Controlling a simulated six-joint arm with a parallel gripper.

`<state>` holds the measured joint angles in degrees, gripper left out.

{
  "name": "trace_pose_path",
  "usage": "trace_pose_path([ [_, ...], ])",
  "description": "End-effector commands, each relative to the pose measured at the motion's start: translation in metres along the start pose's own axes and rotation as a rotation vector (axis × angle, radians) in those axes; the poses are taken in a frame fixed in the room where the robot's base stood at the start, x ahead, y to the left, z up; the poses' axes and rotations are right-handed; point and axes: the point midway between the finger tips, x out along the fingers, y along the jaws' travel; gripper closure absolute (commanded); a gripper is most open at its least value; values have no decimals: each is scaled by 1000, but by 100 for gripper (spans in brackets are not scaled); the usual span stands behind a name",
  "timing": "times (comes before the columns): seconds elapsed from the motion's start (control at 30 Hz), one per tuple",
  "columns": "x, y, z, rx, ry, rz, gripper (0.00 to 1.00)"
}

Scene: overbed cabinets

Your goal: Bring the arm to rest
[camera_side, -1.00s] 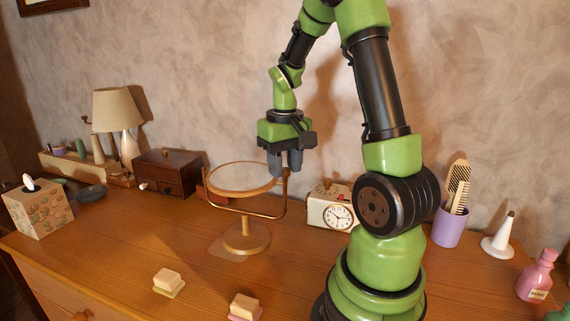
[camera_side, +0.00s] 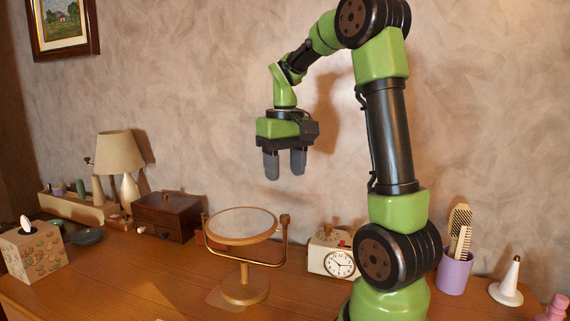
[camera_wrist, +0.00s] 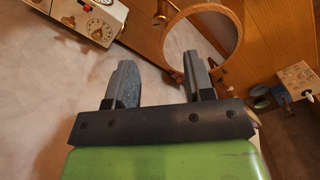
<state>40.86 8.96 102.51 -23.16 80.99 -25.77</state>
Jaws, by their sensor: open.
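My gripper (camera_side: 285,165) is open and empty. In the side view it hangs in the air with its fingers pointing down, above and a little right of the round tilting mirror (camera_side: 243,222), apart from it. The mirror's face is tipped nearly flat in its wooden stand on the dresser. In the wrist view my gripper's two fingers (camera_wrist: 160,85) stand apart with nothing between them. The mirror's round frame (camera_wrist: 238,50) shows beyond the right finger.
A cream clock (camera_side: 338,262) stands right of the mirror, and a purple cup (camera_side: 453,273) with brush and comb is farther right. A wooden box (camera_side: 168,217), lamp (camera_side: 120,155) and tissue box (camera_side: 33,252) stand left. The wall is behind. Air around my gripper is clear.

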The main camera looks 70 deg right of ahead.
Motion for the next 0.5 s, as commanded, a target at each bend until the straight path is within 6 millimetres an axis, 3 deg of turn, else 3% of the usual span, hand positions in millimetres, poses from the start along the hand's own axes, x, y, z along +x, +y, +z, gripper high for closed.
trace_pose_path([
  [0.5, -7, 0, 0, 1, 0, -1, 52],
])
